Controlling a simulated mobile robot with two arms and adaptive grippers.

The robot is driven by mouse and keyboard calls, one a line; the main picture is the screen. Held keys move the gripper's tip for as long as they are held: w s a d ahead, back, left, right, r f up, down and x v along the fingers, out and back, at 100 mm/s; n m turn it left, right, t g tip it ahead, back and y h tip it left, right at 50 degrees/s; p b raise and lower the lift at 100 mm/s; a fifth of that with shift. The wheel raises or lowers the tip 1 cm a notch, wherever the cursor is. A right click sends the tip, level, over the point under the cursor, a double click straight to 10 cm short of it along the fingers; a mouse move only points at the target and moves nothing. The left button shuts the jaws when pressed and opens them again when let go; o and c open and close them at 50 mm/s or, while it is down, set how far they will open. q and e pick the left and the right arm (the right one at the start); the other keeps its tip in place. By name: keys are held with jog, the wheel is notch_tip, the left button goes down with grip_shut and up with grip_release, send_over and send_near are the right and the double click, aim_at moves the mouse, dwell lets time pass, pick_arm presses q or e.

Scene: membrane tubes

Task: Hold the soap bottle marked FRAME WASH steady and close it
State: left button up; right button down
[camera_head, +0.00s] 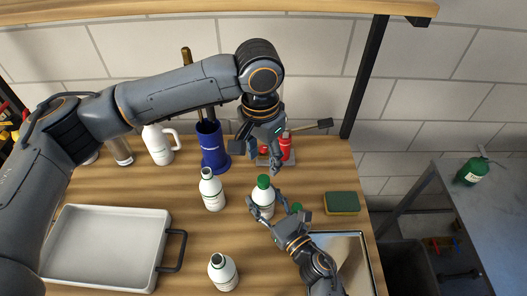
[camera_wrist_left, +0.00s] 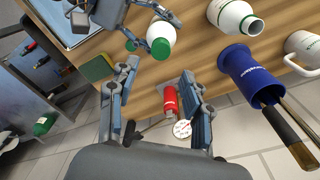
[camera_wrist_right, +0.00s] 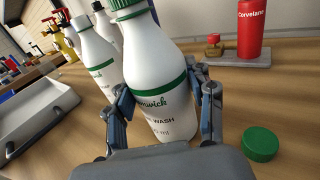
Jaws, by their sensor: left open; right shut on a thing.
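A white bottle (camera_head: 263,198) with a green cap (camera_head: 263,181) on top stands upright on the wooden table. Its label is partly readable as "WASH" in the right wrist view (camera_wrist_right: 158,110); the rest is cut off or hidden. My right gripper (camera_head: 265,208) is shut around this bottle's body. A loose green cap (camera_wrist_right: 261,144) lies on the table just right of the right gripper; it shows in the left wrist view (camera_wrist_left: 130,45). My left gripper (camera_head: 262,160) is open and empty, behind and above the bottle, near a red bottle (camera_wrist_left: 170,100).
Two uncapped white bottles (camera_head: 212,192) (camera_head: 223,273) stand to the left. A green and yellow sponge (camera_head: 342,203) lies right. A green bottle (camera_head: 472,172) stands on a side table.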

aim_at(264, 179)
pick_arm(q)
jog(key=n, duration=0.4)
jog(key=shift+r, duration=0.15)
jog(key=n, duration=0.4)
jog(key=shift+r+n, duration=0.1)
jog(key=shift+n, duration=0.2)
jog(key=n, duration=0.4)
jog(key=shift+r, duration=0.15)
jog(key=n, duration=0.5)
jog(key=shift+r, duration=0.15)
jog(key=shift+f, duration=4.05)
